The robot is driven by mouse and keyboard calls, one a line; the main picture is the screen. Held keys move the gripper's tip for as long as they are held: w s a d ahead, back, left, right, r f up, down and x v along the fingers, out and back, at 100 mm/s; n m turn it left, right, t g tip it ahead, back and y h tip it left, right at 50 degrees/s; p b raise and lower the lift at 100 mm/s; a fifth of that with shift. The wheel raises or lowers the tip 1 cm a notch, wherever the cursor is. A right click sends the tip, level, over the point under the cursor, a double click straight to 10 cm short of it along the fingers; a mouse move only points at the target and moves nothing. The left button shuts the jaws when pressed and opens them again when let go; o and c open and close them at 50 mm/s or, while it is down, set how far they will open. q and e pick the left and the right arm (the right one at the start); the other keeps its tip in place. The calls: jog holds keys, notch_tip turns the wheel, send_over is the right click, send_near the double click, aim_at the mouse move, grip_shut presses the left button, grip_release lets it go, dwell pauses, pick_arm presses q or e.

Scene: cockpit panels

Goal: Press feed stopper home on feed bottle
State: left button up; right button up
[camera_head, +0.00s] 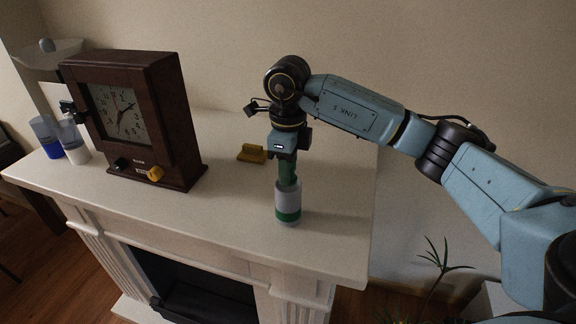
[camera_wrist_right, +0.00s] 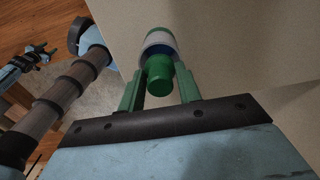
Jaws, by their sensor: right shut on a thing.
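The feed bottle (camera_head: 288,215), pale grey with a green band, stands upright on the pale mantel shelf near its front edge. My right gripper (camera_head: 287,176) points straight down over it and is shut on the green feed stopper (camera_wrist_right: 160,76). In the right wrist view the stopper sits between the two green fingers, in line with the bottle (camera_wrist_right: 158,40) mouth. Whether the stopper is fully seated is hidden. What looks like my left gripper (camera_wrist_right: 30,62) shows small at the left of the wrist view, away from the shelf; its jaws are unclear.
A brown wooden clock (camera_head: 130,120) stands left on the shelf (camera_head: 225,215). A yellow block (camera_head: 252,154) lies behind and left of the bottle. Blue and white cups (camera_head: 73,140) stand at the far left. The shelf right of the bottle is clear; a plant (camera_head: 440,262) is beyond its end.

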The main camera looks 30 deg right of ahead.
jog(key=shift+f+b, duration=0.4)
jog(key=shift+f, duration=0.15)
jog(key=o, duration=1)
notch_tip(320, 180, up, 13)
jog(key=shift+r, duration=0.15)
